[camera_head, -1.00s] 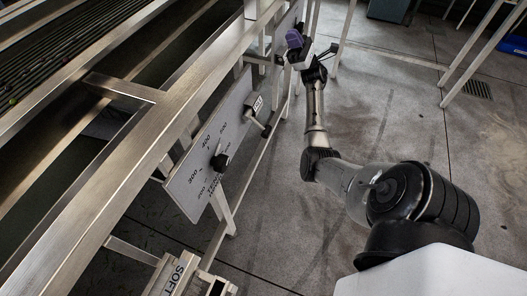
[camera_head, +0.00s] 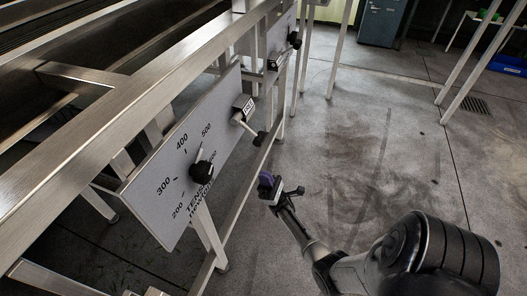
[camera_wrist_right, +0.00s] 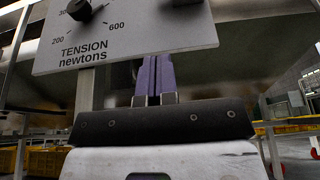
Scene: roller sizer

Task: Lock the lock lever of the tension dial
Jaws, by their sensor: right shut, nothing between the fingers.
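The tension dial is a grey panel (camera_head: 150,195) with printed numbers and a black pointer knob (camera_head: 202,172), fixed to the side of the steel frame. Toward its far end, a lock lever (camera_head: 248,128) with a black ball end sticks out beside a small labelled plate (camera_head: 243,105). My right gripper (camera_head: 267,180) is below and to the right of the lever, apart from it. In the right wrist view its purple fingers (camera_wrist_right: 154,76) are shut and empty, below the panel's lower edge (camera_wrist_right: 130,60). A dark piece at that view's top edge is cut off. My left gripper is not in view.
The steel frame's top rail (camera_head: 130,110) and legs run along the left. A second panel with a black knob (camera_head: 294,38) is farther back. The concrete floor (camera_head: 370,150) to the right is clear. A grey cabinet (camera_head: 383,20) stands at the back.

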